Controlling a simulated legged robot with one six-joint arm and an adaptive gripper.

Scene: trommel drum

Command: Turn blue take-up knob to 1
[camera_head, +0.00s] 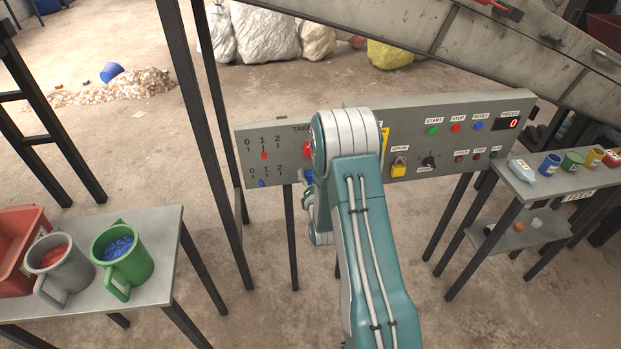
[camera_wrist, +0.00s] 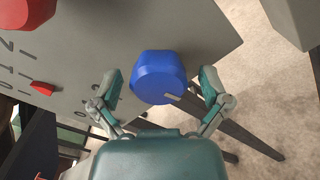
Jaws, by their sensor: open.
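The blue take-up knob (camera_wrist: 158,77) stands out from the grey panel in the wrist view, between the two spread fingers of my open gripper (camera_wrist: 160,84). Gaps show on both sides, and I see no grip on it. In the head view a sliver of the blue knob (camera_head: 308,176) shows beside my arm, which hides the rest and most of my gripper. The small blue pointer (camera_head: 262,183) lies under the lower 0-1-2 scale, near the 1 and slightly toward 0. The red pointer (camera_head: 263,154) is under the upper 1.
A red knob (camera_wrist: 27,12) sits close by on the control panel (camera_head: 360,176). A padlock (camera_head: 399,167) and buttons are farther right. A left table (camera_head: 165,250) holds mugs and a red bin; a right table (camera_head: 535,190) holds several small containers.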

